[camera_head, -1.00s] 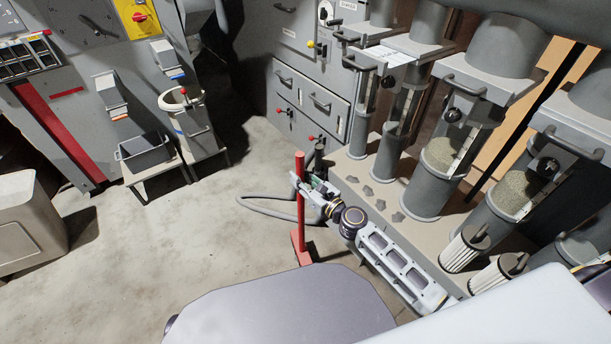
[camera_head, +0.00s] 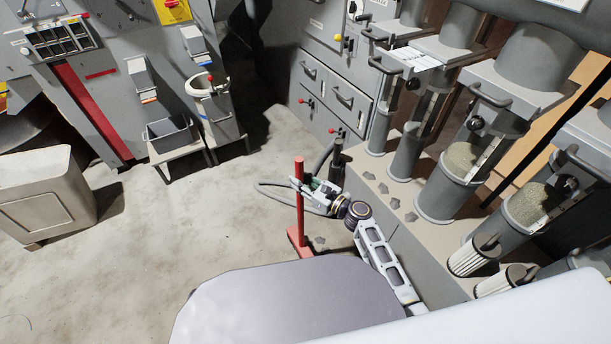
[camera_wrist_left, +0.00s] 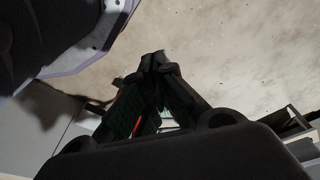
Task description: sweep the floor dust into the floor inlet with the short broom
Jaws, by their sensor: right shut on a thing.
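The short red broom (camera_head: 299,200) stands nearly upright on the floor, its red head (camera_head: 297,240) low near the grey platform. My right gripper (camera_head: 304,185) is shut on the broom's handle, above the head. A small dark grey clump (camera_head: 318,240), perhaps dust, lies on the floor just right of the broom head. I cannot make out a floor inlet for certain. My left gripper (camera_wrist_left: 160,62) shows only in the left wrist view, over bare floor; its fingertips meet and nothing shows between the tips.
A grey platform (camera_head: 425,240) with cylinders and several grey lumps (camera_head: 395,202) runs along the right. A bin (camera_head: 168,133) on a stand and a beige box (camera_head: 45,195) stand left. Floor at left centre is clear.

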